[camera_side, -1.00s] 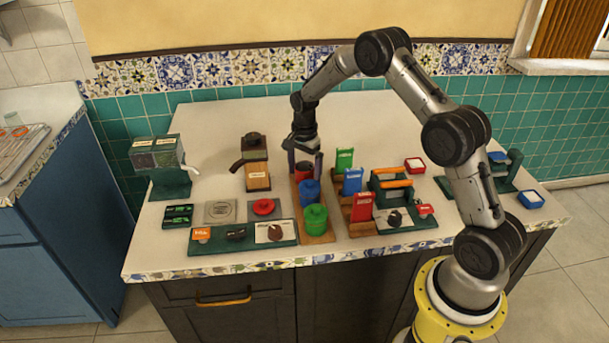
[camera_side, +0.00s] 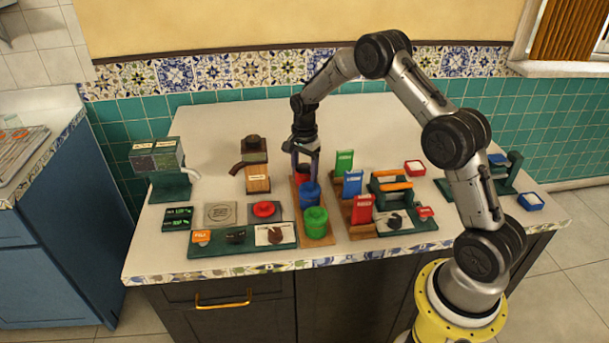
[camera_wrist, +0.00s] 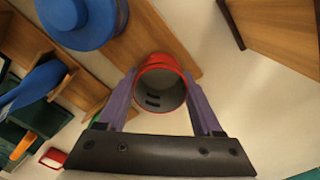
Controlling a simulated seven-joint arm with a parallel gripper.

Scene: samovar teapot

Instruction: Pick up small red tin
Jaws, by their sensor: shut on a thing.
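The small red tin (camera_side: 302,177) is at the back end of the wooden tray (camera_side: 323,239), behind the blue tin (camera_side: 309,194) and the green tin (camera_side: 316,224). My gripper (camera_side: 305,170) reaches down from above and is shut on the red tin, one finger on each side. In the wrist view the red tin (camera_wrist: 160,70) sits between the two purple fingers, and its round opening faces the camera. The blue tin (camera_wrist: 80,22) is close beside it in that view. I cannot tell whether the red tin's base touches the tray.
Blue, green and red packets (camera_side: 352,184) stand just right of the tins. A wooden-bodied grinder (camera_side: 257,176) is to the left. A green base with knobs (camera_side: 240,240) lies at front left. The counter behind my gripper is clear.

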